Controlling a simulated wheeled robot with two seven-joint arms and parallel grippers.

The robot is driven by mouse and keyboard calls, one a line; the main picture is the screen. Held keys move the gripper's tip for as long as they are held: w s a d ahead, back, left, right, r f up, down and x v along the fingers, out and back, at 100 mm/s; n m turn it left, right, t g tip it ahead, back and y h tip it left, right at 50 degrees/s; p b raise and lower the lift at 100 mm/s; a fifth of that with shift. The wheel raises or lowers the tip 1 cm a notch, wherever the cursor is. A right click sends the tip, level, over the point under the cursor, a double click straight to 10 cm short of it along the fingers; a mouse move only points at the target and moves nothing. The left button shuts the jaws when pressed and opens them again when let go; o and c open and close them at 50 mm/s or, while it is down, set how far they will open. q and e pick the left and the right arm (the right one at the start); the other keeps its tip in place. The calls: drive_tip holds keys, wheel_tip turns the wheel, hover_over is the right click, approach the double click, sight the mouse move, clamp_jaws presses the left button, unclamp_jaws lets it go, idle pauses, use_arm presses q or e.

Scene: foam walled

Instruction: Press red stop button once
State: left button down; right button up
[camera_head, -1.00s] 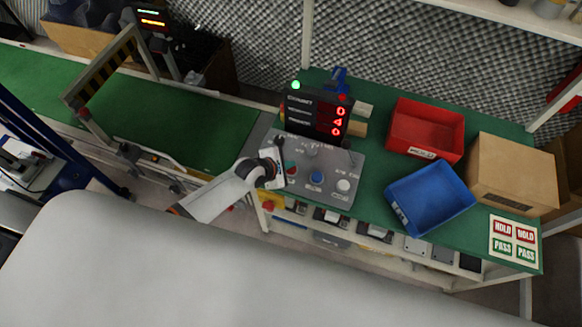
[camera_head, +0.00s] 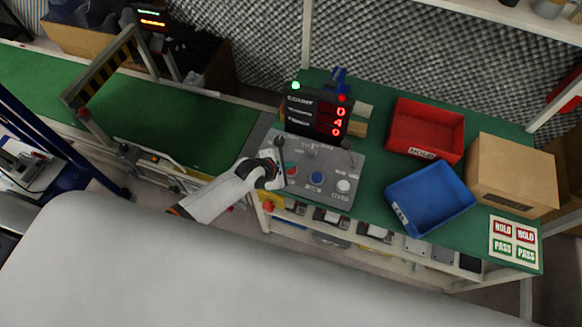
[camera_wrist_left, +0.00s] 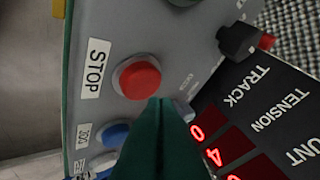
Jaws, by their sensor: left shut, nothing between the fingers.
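The red stop button (camera_wrist_left: 138,77) sits in a grey ring on the control panel (camera_wrist_left: 110,25), beside a white STOP label (camera_wrist_left: 95,68) in the left wrist view. My left gripper (camera_wrist_left: 160,112) shows there as dark green fingers, shut and empty, with their tips just below the button in the picture. Whether they touch it cannot be told. In the head view my left gripper (camera_head: 283,172) is over the left part of the panel and hides much of the button area. My right gripper is not in view.
A blue button (camera_head: 317,178) and a white button (camera_head: 343,186) are to the right on the panel. A black counter display (camera_head: 318,115) stands behind. A red bin (camera_head: 452,118), a blue bin (camera_head: 462,193) and a cardboard box (camera_head: 515,170) are further right.

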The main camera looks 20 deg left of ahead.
sight(288, 172)
use_arm(q)
drive_tip(key=shift+f, duration=0.2)
idle(0.5)
drive_tip(key=shift+f, duration=0.25)
drive_tip(key=shift+f+b, duration=0.45)
drive_tip(key=shift+f, duration=0.1)
idle(0.6)
idle(0.3)
drive_tip(key=shift+r+p, duration=1)
drive_tip(key=shift+p, duration=0.1)
wheel_tip(288, 172, up, 5)
drive_tip(key=p, duration=0.5)
